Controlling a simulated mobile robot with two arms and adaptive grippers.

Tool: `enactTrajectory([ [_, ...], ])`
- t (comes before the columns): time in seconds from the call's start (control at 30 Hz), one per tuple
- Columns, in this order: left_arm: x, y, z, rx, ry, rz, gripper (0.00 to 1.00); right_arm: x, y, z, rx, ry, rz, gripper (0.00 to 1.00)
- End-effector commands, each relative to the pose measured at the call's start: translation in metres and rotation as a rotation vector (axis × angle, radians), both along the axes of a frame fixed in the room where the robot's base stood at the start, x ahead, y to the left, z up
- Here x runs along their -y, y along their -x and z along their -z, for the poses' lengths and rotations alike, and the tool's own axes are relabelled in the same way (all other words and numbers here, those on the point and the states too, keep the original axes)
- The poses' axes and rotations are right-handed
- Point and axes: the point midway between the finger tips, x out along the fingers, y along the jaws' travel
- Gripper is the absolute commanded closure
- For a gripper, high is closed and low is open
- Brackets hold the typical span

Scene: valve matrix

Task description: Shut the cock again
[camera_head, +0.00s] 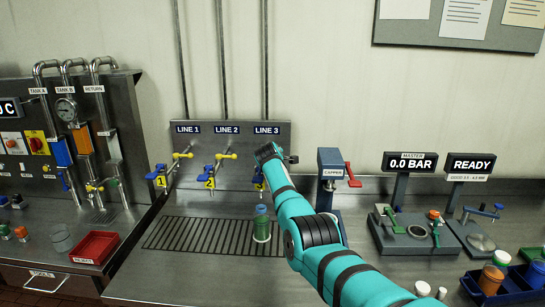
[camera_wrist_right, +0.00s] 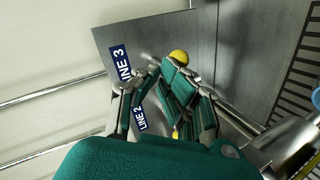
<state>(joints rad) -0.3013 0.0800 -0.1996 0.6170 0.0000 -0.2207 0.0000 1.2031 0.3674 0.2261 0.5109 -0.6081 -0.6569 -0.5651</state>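Whether a lever lies between the fingers is hidden. The LINE 1 cock (camera_head: 181,156) and LINE 2 cock (camera_head: 225,156) stand to the left with yellow and blue parts. A greenish clear bottle (camera_head: 262,226) stands upright below LINE 3. My left gripper is out of view.
A slotted drain grate (camera_head: 195,235) covers the counter under the cocks. A capper (camera_head: 331,165) with a red handle stands close right of my arm. A red tray (camera_head: 96,247) is at the left. The display (camera_head: 411,162) reads 0.0 BAR, and another (camera_head: 468,166) reads READY.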

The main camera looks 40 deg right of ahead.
Motion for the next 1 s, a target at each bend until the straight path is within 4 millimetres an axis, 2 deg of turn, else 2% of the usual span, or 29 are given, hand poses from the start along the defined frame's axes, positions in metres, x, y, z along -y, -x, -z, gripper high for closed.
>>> enactTrajectory([
  [0.03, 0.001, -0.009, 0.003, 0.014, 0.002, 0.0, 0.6, 0.0, 0.0, 0.008, -0.007, -0.006, -0.002, 1.0],
  [0.17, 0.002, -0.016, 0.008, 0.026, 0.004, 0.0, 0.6, 0.005, -0.001, 0.008, -0.005, -0.007, -0.004, 1.0],
  [0.6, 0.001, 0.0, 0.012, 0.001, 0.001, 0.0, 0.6, 0.009, -0.001, 0.006, -0.007, -0.007, -0.004, 1.0],
  [1.0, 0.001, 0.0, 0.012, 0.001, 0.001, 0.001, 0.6, 0.01, 0.0, 0.006, -0.007, -0.007, -0.003, 1.0],
])
